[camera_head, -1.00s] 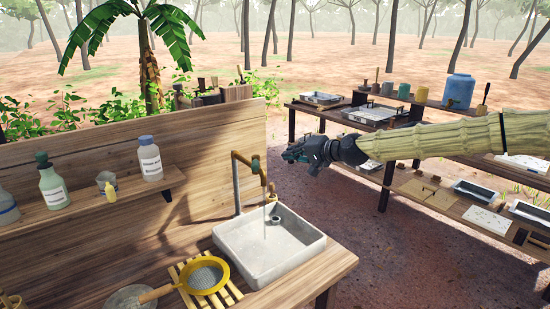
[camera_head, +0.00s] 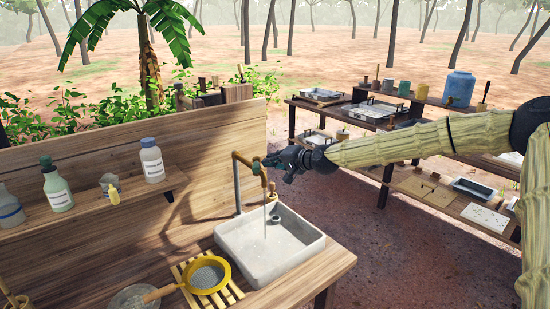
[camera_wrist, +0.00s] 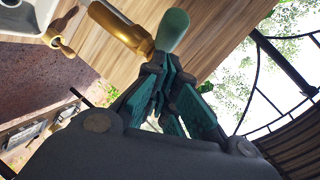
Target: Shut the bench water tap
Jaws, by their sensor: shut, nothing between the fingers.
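The brass bench tap (camera_head: 240,156) stands on a grey pipe behind the white sink (camera_head: 284,260). A thin stream of water (camera_head: 265,218) falls from its spout into the sink. Its teal handle shows in the wrist view (camera_wrist: 172,30), at the end of the brass body (camera_wrist: 118,27). My gripper (camera_head: 270,162) is shut and empty, at the right side of the tap and close to the handle. In the wrist view the fingertips (camera_wrist: 163,65) lie just below the handle; I cannot tell whether they touch it.
A yellow-rimmed sieve (camera_head: 207,274) lies on a slatted rack left of the sink. Bottles (camera_head: 152,160) stand on the shelf (camera_head: 92,203) along the wooden back panel (camera_head: 205,140). Other benches (camera_head: 375,112) with trays stand behind my arm. The space right of the sink is clear.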

